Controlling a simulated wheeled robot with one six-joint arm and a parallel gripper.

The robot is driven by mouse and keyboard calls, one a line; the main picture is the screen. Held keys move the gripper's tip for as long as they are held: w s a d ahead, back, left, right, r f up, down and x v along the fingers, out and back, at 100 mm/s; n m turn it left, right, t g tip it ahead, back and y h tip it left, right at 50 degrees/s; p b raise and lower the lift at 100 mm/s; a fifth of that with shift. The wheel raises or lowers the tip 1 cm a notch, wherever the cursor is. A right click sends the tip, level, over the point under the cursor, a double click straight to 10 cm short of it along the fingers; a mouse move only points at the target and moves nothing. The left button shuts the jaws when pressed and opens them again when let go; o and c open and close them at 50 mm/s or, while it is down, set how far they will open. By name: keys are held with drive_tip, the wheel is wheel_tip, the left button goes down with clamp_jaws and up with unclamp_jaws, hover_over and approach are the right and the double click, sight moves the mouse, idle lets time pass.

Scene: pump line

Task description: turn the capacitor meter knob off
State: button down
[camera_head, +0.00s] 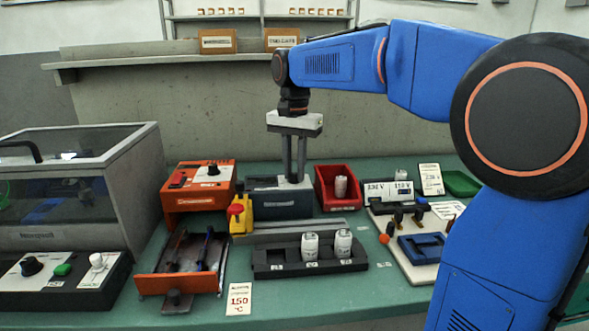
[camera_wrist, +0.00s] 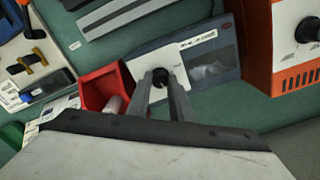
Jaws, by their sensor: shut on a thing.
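The capacitor meter (camera_head: 275,207) is a low dark blue-grey box with a light top plate, standing at the middle of the bench. It also shows in the wrist view (camera_wrist: 222,62), with a small display and a black knob (camera_wrist: 160,76) on its white plate. My gripper (camera_head: 294,180) points straight down onto the meter's top plate. In the wrist view, my gripper's fingertips (camera_wrist: 161,80) are on either side of the knob, shut on it. In the head view the fingers hide the knob. I cannot read the knob's pointer.
An orange soldering station (camera_head: 200,192) stands left of the meter, with a yellow box with a red button (camera_head: 240,214) close by. A red bin (camera_head: 338,187) is close on the right. A black rack (camera_head: 280,263) with white capacitors lies in front.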

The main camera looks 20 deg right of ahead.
drive_tip(key=n, duration=1.1)
drive_tip(key=shift+n, duration=2)
drive_tip(key=c, duration=1.6)
unclamp_jaws()
